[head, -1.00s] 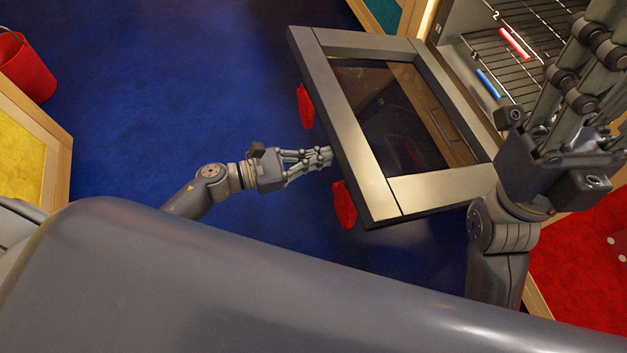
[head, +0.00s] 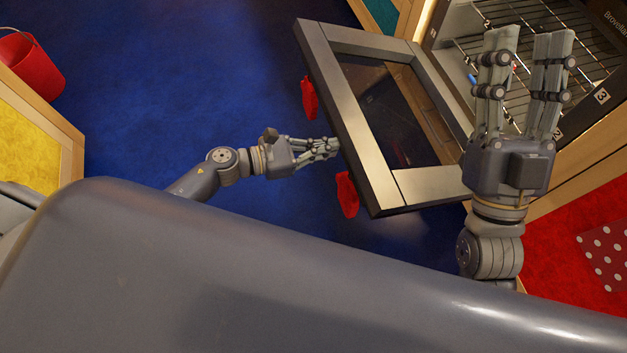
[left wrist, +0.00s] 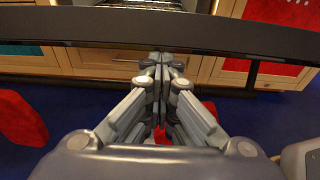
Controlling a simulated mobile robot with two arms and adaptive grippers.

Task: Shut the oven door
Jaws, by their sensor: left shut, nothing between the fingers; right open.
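The oven door (head: 345,120) hangs open, a grey frame around a dark glass pane (head: 385,110), reaching out from the oven (head: 450,40) at the upper right. My left gripper (head: 335,148) is shut and empty, its fingertips at or very near the door's outer edge; I cannot tell whether they touch. In the left wrist view the shut fingers (left wrist: 163,62) point at the dark edge of the door (left wrist: 160,32). My right gripper (head: 525,40) is open and empty, with its fingers in front of the oven opening and beside the door.
Oven racks (head: 545,25) show behind my right gripper, with a blue item (head: 472,78) partly visible. Red cloth-like pieces (head: 309,97) show by the door's outer edge. A red bucket (head: 30,70) stands far left. The blue floor (head: 190,80) is clear around my left arm.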

